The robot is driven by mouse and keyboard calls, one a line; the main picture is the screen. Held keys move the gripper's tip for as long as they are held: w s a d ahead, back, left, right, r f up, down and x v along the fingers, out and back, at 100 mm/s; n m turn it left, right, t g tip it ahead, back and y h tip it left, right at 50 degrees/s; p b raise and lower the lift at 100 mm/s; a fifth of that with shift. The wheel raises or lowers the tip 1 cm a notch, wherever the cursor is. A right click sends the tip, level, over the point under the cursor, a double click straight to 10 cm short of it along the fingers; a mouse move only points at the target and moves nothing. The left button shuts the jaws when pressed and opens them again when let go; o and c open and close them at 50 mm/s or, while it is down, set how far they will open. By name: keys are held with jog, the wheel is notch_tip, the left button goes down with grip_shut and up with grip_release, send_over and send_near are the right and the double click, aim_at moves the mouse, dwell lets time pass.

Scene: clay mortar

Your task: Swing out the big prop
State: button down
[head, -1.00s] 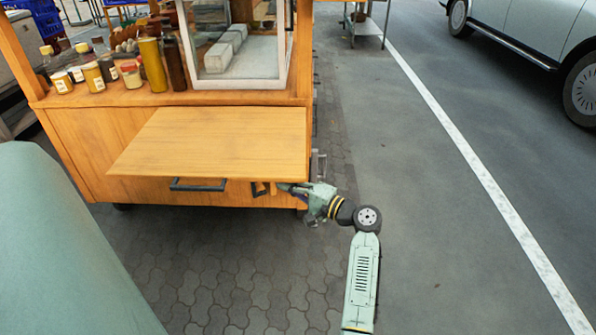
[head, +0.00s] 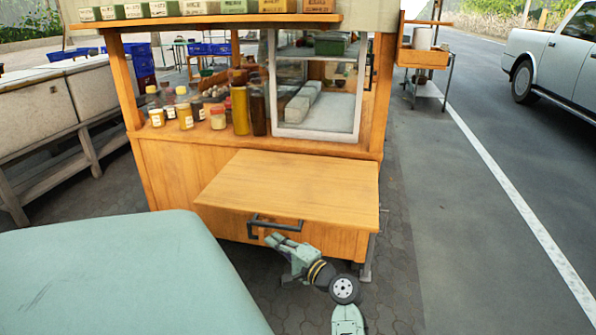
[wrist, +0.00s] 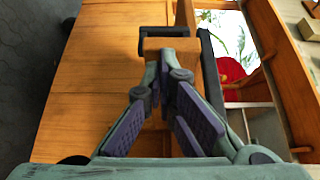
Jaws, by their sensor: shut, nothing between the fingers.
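A black bracket-shaped bar (head: 252,228) shows below the front edge of the cart's wooden flap (head: 290,180). I cannot tell for sure whether this bar is the big prop. My gripper (head: 272,238) is low in front of the cart, close to the bar's lower right, and covers part of that area. In the wrist view my gripper (wrist: 165,75) is shut and empty. A wooden block (wrist: 165,45) with a black bracket (wrist: 152,33) lies just beyond the fingertips. A black bar (wrist: 210,72) stands right of the fingers. Whether the fingers touch the block is unclear.
The cart's counter holds jars (head: 185,112), bottles and a glass case (head: 318,90). A white counter (head: 50,105) stands at left. A side cart (head: 425,60) and a parked car (head: 555,50) are at right. The pavement right of the cart is clear.

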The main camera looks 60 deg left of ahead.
jog(key=shift+s+a+r, duration=0.15)
jog(key=shift+s+a, duration=0.2)
jog(key=shift+s, duration=0.3)
jog(key=v, duration=1.2)
jog(key=shift+w+d, duration=0.25)
jog(key=shift+w, duration=0.2)
